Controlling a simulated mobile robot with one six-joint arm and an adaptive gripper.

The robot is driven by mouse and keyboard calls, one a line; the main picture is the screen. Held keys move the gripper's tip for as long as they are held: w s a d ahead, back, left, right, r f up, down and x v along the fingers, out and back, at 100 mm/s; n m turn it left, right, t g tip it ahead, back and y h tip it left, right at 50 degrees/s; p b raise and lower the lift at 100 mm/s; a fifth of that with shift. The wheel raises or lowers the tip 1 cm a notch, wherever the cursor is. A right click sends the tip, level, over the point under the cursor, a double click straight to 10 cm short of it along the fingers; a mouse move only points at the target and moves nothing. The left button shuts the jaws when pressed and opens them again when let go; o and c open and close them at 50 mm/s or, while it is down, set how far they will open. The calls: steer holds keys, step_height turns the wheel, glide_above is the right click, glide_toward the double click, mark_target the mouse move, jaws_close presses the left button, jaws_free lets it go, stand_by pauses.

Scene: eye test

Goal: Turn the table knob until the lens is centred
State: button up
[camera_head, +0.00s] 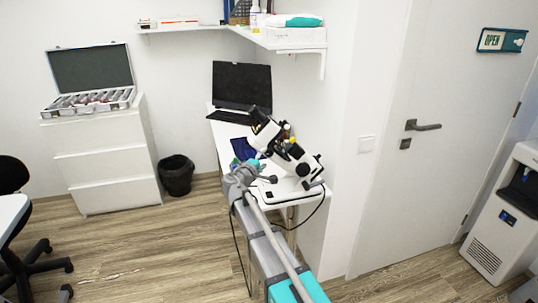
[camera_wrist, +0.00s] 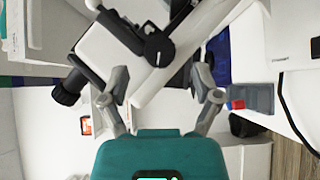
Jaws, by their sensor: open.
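The white and black eye instrument (camera_head: 284,152) stands tilted on a white base at the near end of the desk. In the wrist view its white body (camera_wrist: 112,52) fills the upper middle, with a black eyepiece (camera_wrist: 70,90) at left. A black round knob (camera_wrist: 158,48) with a lever is on its side; I cannot tell whether it is the table knob. My gripper (camera_wrist: 162,82) is open, its fingers apart on either side of the instrument's white body; contact is unclear. In the head view my arm partly covers the instrument's near left side. I cannot make out the lens.
The white desk (camera_head: 226,131) holds a laptop (camera_head: 241,85) behind the instrument. A black bin (camera_head: 175,176) and a white drawer unit (camera_head: 105,160) with an open case (camera_head: 90,80) stand left. A wall is close on the right.

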mark_target(268, 154)
steer(key=shift+x, duration=2.1)
jaws_close()
steer(key=shift+r+m+g+p, duration=0.3)
steer(key=shift+m+p, duration=0.1)
steer(key=shift+p, duration=0.45)
steer(key=shift+f+m+y+p, duration=0.2)
steer(key=shift+m+y+p, duration=0.1)
steer(key=shift+y+p, duration=0.1)
jaws_free()
steer(key=shift+f+b, duration=0.2)
steer(key=shift+b, duration=0.55)
